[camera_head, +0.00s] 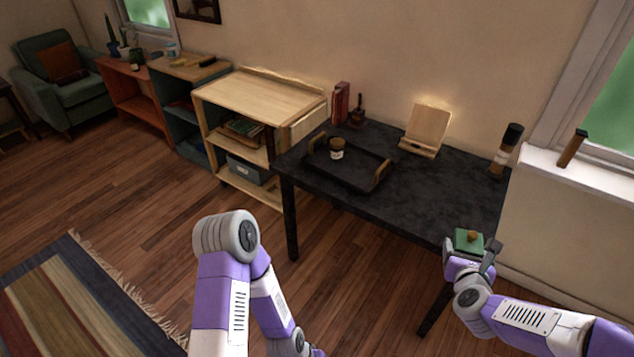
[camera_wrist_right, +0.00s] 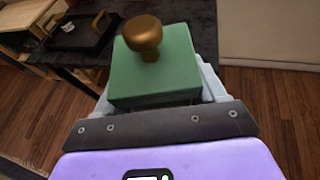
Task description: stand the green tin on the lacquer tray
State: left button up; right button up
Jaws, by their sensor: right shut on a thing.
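The green tin (camera_head: 466,243) is a square box with a brass knob on its lid. My right gripper (camera_head: 472,255) is shut on it at the front right edge of the dark table. The tin (camera_wrist_right: 155,75) fills the middle of the right wrist view and looks upright. The lacquer tray (camera_head: 350,178) is black with two wooden handles and lies on the left part of the table. The tray also shows at the upper left of the right wrist view (camera_wrist_right: 82,41). My left arm shows, but its gripper is not visible.
The dark table (camera_head: 420,195) has clear room between the tray and the right edge. A wooden stand (camera_head: 427,131), red books (camera_head: 341,102) and a dark cylinder (camera_head: 507,150) stand along its back. A pale shelf unit (camera_head: 262,97) adjoins the left side.

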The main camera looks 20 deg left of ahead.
aim_at(359, 169)
jog(key=u, duration=0.7)
jog(key=i, duration=1.2)
jog(key=z, duration=0.1)
